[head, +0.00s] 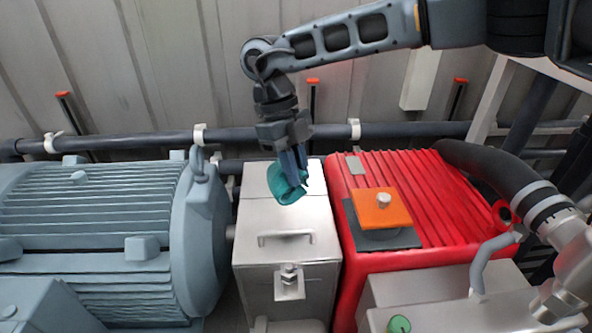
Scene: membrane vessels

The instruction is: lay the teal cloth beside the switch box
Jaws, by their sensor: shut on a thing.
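The teal cloth (282,190) is a small crumpled bundle at my gripper's fingertips. My gripper (293,172) points down and is shut on the cloth. It is over the far part of a silver metal box (287,219) with a handle and a latch on its front. I cannot tell whether the cloth touches the lid. An orange square plate with a knob (382,208) on a dark grey base sits on the red ribbed housing to the right; it may be the switch box, but I cannot tell for sure.
A large grey-blue finned motor (95,225) stands at the left. The red ribbed housing (440,195) fills the right, with a thick black hose (490,165) above its right side. A horizontal pipe (250,137) runs along the back wall. The near part of the silver lid is clear.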

